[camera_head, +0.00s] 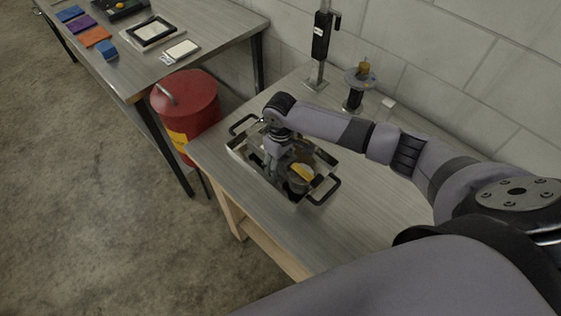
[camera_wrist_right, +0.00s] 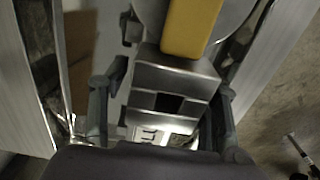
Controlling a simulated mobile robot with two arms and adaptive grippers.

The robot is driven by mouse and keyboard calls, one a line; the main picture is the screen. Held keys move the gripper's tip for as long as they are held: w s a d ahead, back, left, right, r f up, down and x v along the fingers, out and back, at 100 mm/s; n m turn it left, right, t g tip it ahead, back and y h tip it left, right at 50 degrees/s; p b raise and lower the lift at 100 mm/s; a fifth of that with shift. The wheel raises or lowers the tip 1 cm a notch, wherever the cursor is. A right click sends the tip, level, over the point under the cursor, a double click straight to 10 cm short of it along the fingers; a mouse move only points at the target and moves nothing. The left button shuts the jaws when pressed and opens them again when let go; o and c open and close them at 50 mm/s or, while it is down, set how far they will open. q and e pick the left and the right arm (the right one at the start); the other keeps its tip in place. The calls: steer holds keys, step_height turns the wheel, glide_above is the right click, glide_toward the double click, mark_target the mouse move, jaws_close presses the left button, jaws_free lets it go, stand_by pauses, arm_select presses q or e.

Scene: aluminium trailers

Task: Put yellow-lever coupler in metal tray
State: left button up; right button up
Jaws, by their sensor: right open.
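The metal tray (camera_head: 257,176), with black handles at its ends, stands on the near workbench. The yellow-lever coupler (camera_head: 300,176) shows inside the tray's outline at its right end; its yellow lever and grey metal body also show in the right wrist view (camera_wrist_right: 172,80). My right gripper (camera_head: 271,172) points down into the tray, just left of the yellow lever. In the right wrist view its two dark fingers are apart, one on each side of the coupler's metal body. The fingertips' contact with the coupler cannot be told. My left gripper is not in view.
A red can (camera_head: 190,103) stands left of the bench. A black upright post (camera_head: 320,40) and a round stand (camera_head: 355,88) with an orange-yellow top are near the block wall. A small white block (camera_head: 388,103) lies nearby. Another table (camera_head: 185,28) stands at upper left.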

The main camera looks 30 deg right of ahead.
steer(key=shift+r, duration=0.1)
step_height(320, 180, up, 12)
steer(key=b, duration=0.2)
steer(key=shift+r+b, duration=0.1)
steer(key=shift+b, duration=0.3)
